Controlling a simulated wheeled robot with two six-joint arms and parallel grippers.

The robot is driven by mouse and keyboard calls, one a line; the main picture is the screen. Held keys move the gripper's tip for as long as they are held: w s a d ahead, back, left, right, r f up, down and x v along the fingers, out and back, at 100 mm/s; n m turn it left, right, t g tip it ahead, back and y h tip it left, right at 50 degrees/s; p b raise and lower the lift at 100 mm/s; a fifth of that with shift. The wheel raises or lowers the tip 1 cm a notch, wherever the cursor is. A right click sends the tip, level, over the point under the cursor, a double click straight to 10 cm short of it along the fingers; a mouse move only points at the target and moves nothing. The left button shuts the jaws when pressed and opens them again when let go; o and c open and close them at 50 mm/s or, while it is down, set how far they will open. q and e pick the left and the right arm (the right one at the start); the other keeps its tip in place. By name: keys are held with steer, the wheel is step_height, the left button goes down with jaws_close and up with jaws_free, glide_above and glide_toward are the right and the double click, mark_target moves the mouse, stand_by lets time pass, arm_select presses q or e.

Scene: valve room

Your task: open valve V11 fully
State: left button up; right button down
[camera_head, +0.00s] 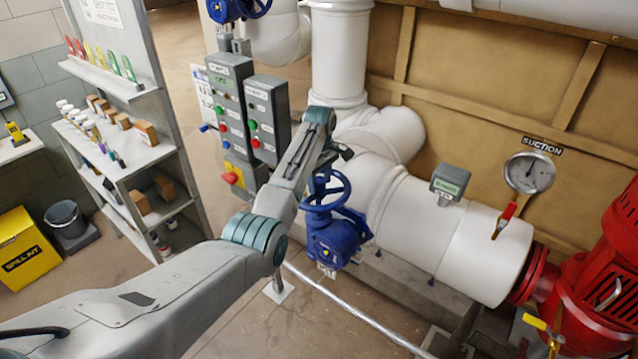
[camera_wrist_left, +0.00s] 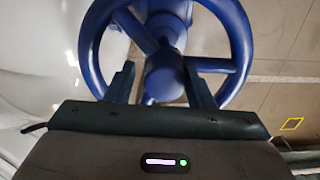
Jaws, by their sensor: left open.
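A blue valve stands on the white pipe in the head view, with a round spoked handwheel (camera_head: 322,207) on top and a blue body (camera_head: 338,240). A small tag (camera_head: 327,270) hangs on it, too small to read, so I cannot confirm it is V11. My left gripper (camera_head: 335,158) is at the handwheel, pointing down at it. In the left wrist view the handwheel (camera_wrist_left: 243,45) fills the upper middle. My left gripper's two fingers (camera_wrist_left: 160,83) are apart, either side of the hub in the picture. I cannot tell whether they touch the wheel. My right gripper is out of view.
Control boxes (camera_head: 268,118) stand left of the valve. Thick white pipes (camera_head: 410,215) run behind it, with a gauge (camera_head: 529,173) and a red pump (camera_head: 600,290) at right. Another blue handwheel (camera_head: 255,8) is at the top. A shelf (camera_head: 140,165) stands left.

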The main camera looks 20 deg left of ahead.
arm_select(q)
steer(key=shift+s+f, duration=0.4)
steer(key=shift+f, duration=0.35)
steer(key=r, duration=0.6)
steer(key=shift+a, duration=0.25)
steer(key=shift+w+d+r, duration=0.1)
steer(key=shift+r, duration=0.45)
steer(key=shift+w, duration=0.15)
